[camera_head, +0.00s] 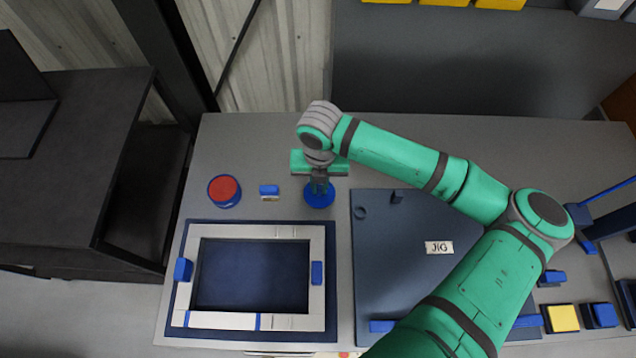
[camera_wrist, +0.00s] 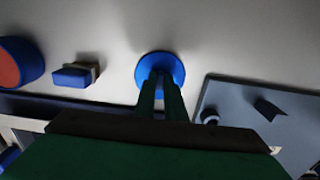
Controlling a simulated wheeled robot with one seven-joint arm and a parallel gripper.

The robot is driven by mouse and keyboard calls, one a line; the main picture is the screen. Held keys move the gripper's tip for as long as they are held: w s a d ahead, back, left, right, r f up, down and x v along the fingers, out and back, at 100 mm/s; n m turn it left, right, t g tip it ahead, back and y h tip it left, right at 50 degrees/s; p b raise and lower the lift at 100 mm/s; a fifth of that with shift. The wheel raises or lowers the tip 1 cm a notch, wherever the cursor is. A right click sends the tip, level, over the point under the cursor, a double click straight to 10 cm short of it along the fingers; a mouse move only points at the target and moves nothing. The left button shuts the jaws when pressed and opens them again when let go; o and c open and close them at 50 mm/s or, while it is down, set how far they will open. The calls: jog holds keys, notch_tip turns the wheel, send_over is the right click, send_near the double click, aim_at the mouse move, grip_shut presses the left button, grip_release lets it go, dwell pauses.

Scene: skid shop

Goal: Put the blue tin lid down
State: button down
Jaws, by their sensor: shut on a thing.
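The blue tin lid (camera_head: 319,201) is a round blue disc under my gripper (camera_head: 319,186), near the middle of the grey table. It also shows in the wrist view (camera_wrist: 172,66), with my two fingers (camera_wrist: 163,92) closed on its middle part. The lid lies flat and is at or close to the table surface; I cannot tell whether it touches. A round blue tin (camera_head: 211,196) with red contents (camera_head: 223,188) stands to the left, apart from the lid. The fingers hide part of the lid.
A small blue block (camera_head: 269,190) sits between tin and lid. A framed tray (camera_head: 325,242) lies in front, and a dark plate marked JIG (camera_head: 375,270) lies to the right. Bare table (camera_head: 260,140) is free behind. A yellow block (camera_head: 562,318) sits at the far right.

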aim_at(319, 190)
jog(key=shift+s+a+f, duration=0.1)
jog(key=shift+s+f, duration=0.2)
jog(key=shift+s, duration=0.05)
jog(key=shift+f, duration=0.1)
jog(key=c, duration=1.8)
grip_release()
jog(key=shift+w, duration=0.1)
notch_tip(319, 190, up, 12)
jog(key=shift+r, duration=0.15)
